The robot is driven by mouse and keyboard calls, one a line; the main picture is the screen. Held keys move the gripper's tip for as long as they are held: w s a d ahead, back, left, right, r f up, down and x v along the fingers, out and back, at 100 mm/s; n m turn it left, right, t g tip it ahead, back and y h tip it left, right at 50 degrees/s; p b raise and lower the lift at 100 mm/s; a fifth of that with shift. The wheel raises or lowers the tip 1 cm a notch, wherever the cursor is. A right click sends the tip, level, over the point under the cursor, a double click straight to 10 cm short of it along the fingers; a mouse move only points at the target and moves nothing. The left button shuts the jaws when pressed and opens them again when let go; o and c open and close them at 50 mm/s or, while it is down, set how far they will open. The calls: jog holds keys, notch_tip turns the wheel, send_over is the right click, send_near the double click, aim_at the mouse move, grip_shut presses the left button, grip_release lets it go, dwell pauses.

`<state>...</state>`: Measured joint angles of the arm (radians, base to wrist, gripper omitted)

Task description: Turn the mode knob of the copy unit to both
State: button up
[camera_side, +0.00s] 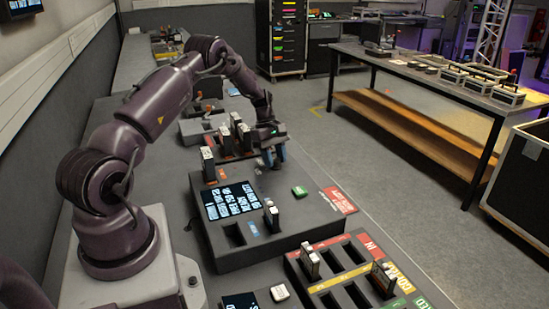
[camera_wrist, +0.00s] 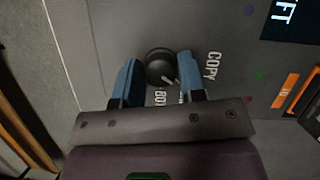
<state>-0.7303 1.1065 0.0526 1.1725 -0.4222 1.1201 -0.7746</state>
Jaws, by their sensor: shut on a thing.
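The copy unit (camera_side: 262,237) is a dark grey box with a lit screen (camera_side: 232,200) on top, in the middle of the side view. Its black round mode knob (camera_wrist: 158,64) shows in the wrist view, with a white pointer mark towards its lower right. The word COPY (camera_wrist: 212,66) is printed right of the knob. A word starting "BO" (camera_wrist: 159,97) lies below it, partly hidden by my gripper. My gripper (camera_wrist: 159,75) is shut on the knob, one blue finger on each side. In the side view my gripper (camera_side: 273,158) hides the knob at the unit's far end.
A labelled slotted tray (camera_side: 345,270) stands in front. Another upright card (camera_side: 208,165) and a rack of several cards (camera_side: 238,132) stand close to my gripper. Open floor lies to the right.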

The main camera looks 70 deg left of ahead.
jog(key=m+g, duration=0.1)
jog(key=m, duration=0.1)
jog(key=m+g, duration=0.1)
jog(key=m, duration=0.2)
jog(key=shift+w+a+m, duration=0.1)
jog(key=shift+m, duration=0.2)
jog(key=m+g, duration=0.1)
jog(key=m, duration=0.1)
jog(key=m+g+y, duration=0.1)
jog(key=m, duration=0.2)
jog(key=shift+w+m+y, duration=0.1)
jog(key=shift+m+y, duration=0.2)
jog(key=shift+m, duration=0.1)
jog(key=o, duration=0.9)
jog(key=shift+v, duration=3.75)
